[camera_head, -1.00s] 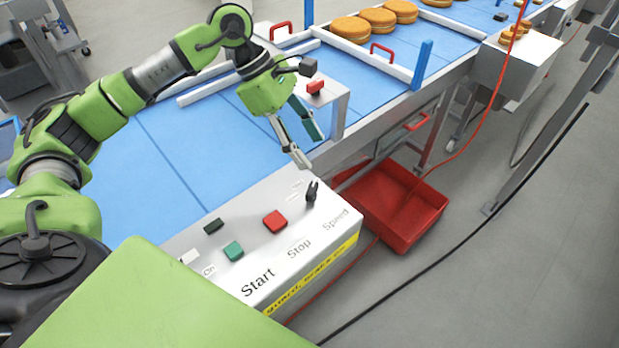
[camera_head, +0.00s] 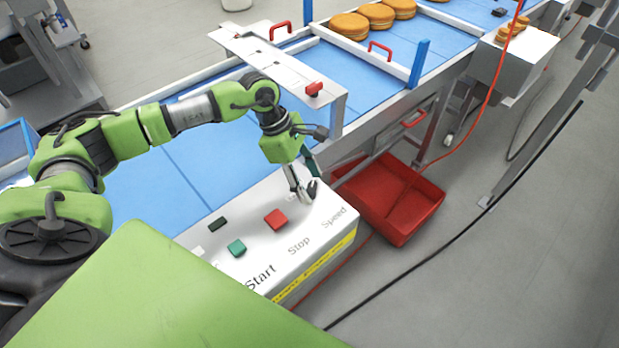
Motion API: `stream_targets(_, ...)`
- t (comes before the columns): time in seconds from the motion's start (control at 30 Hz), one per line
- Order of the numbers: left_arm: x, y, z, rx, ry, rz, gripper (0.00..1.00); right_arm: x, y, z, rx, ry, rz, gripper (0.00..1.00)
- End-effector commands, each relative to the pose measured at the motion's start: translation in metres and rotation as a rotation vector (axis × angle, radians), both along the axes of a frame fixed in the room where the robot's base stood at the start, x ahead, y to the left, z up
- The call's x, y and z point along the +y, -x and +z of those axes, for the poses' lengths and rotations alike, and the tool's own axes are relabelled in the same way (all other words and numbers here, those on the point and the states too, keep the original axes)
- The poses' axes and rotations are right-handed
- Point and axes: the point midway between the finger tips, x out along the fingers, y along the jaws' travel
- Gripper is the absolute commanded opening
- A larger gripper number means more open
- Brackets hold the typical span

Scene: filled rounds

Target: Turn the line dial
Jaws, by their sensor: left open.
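The line dial (camera_head: 312,188) is a small black knob at the far right end of the white control box (camera_head: 325,212), above the word Speed. My left gripper (camera_head: 306,187) is open and low over the box, with its fingertips at the dial. One finger partly covers the dial. I cannot tell whether the fingers touch it. My right gripper is not in view.
A red button (camera_head: 277,219), a green button (camera_head: 236,248) and a black switch (camera_head: 217,223) sit on the box. A blue conveyor (camera_head: 205,165) runs behind. A metal bridge (camera_head: 270,62) with a red knob (camera_head: 314,88) stands close behind the gripper. A red crate (camera_head: 432,195) is at the right.

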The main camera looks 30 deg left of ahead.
Motion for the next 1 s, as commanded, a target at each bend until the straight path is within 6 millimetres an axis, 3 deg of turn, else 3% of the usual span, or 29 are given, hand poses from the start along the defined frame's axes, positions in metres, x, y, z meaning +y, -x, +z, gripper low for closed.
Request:
stream_targets(0.4,-0.0032,-0.0005,-0.0087,-0.001,-0.001,0.000,0.50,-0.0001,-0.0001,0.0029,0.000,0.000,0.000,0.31)
stream_targets(0.57,-0.0032,-0.0005,-0.0085,-0.001,-0.001,0.000,0.12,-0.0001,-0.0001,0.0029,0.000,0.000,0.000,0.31)
stream_targets(1.0,-0.0036,0.0002,-0.0105,-0.002,0.000,0.061,0.12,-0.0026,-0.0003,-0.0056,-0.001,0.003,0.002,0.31)
